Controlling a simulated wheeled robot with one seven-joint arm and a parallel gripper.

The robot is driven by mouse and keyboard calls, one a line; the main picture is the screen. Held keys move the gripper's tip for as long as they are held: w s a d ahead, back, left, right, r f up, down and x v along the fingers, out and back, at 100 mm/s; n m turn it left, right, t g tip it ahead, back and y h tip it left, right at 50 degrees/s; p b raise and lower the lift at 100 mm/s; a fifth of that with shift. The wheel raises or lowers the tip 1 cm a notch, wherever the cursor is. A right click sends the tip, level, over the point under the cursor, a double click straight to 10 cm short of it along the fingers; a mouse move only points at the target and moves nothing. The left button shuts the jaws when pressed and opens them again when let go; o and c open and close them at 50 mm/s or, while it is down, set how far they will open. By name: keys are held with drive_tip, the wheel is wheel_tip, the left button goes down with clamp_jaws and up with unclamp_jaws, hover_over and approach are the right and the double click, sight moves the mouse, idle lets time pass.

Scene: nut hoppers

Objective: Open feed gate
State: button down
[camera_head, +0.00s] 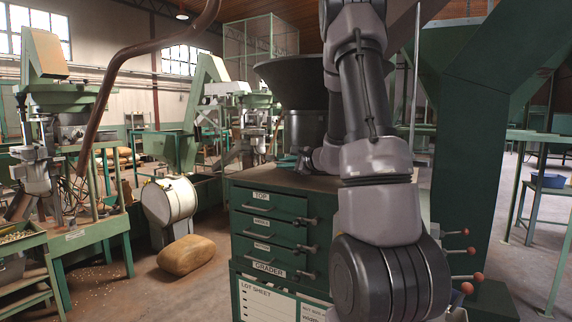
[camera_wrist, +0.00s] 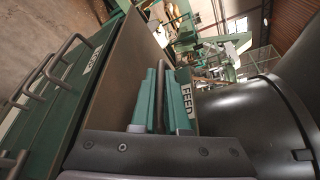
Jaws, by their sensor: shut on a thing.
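The feed gate shows in the wrist view by its green plate with a white FEED label (camera_wrist: 187,101), beside the large dark hopper (camera_wrist: 255,115). My gripper (camera_wrist: 160,95) has its fingers on either side of a narrow upright bar, the gate's handle, and is shut on it. In the head view my gripper is mostly hidden by my arm, low over the cabinet top at the foot of the dark hopper (camera_head: 306,105). How far the gate stands open cannot be told.
The green grader cabinet (camera_head: 268,230) has several labelled drawers with protruding handles (camera_head: 305,249); drawer handles also show at left in the wrist view. A sack (camera_head: 186,255) and a white drum (camera_head: 168,200) stand to the left. Red-knobbed levers (camera_head: 470,252) stick out at right.

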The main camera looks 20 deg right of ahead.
drive_tip(key=c, duration=0.9)
unclamp_jaws()
drive_tip(key=v, duration=1)
drive_tip(key=shift+s+d+r, duration=0.1)
drive_tip(key=shift+s+d, duration=0.1)
drive_tip(key=shift+s, duration=0.15)
drive_tip(key=s+a+r+n+g+y, duration=0.2)
drive_tip(key=s+a+n+g, duration=0.3)
drive_tip(key=a, duration=0.4)
drive_tip(key=s+a+r+n+g+y, duration=0.2)
drive_tip(key=s+a+n, duration=0.2)
drive_tip(key=s+a, duration=0.4)
drive_tip(key=s+n+h, duration=0.2)
drive_tip(key=s, duration=0.1)
drive_tip(key=s+r+n+h, duration=0.1)
drive_tip(key=s+n+h, duration=0.1)
drive_tip(key=s+n, duration=0.1)
drive_tip(key=s+r+n+h, duration=0.1)
drive_tip(key=s+n+h, duration=0.1)
drive_tip(key=s+h, duration=0.1)
drive_tip(key=shift+s+r+g, duration=0.2)
drive_tip(key=shift+s+g, duration=0.1)
drive_tip(key=shift+s, duration=0.3)
